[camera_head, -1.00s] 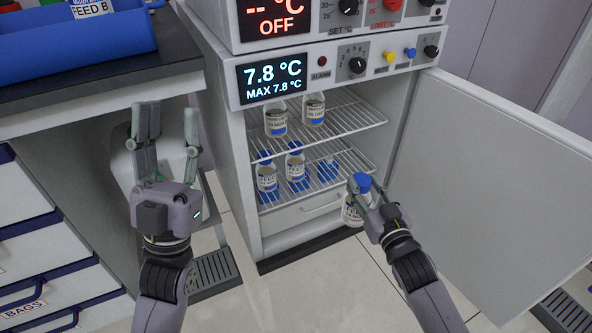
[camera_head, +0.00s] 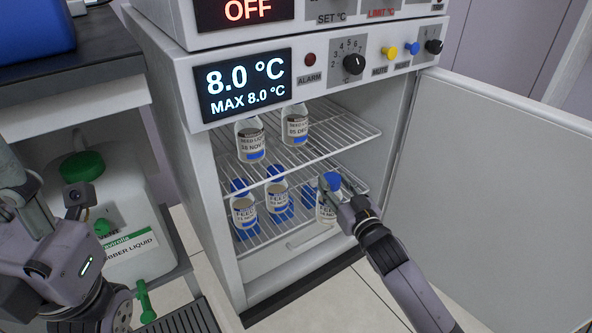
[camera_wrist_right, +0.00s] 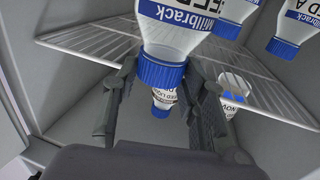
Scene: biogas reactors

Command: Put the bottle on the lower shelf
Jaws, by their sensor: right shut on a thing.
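My right gripper (camera_head: 342,194) is shut on a clear bottle (camera_head: 326,211) with a blue cap, gripping it near the cap. The bottle is roughly upright at the front right of the lower shelf (camera_head: 262,238); I cannot tell whether it touches the wire. In the right wrist view, the gripper (camera_wrist_right: 160,95) has its fingers either side of a blue-capped bottle (camera_wrist_right: 165,40). My left gripper (camera_head: 15,200) is at the left edge, partly cut off, so its opening is unclear.
Two blue-capped bottles (camera_head: 243,212) (camera_head: 277,190) stand on the lower shelf, with more blue behind the held bottle. Two bottles (camera_head: 250,140) (camera_head: 296,125) stand on the upper wire shelf (camera_head: 340,135). The open fridge door (camera_head: 490,190) bounds the right side. A white jerrycan (camera_head: 125,220) is left.

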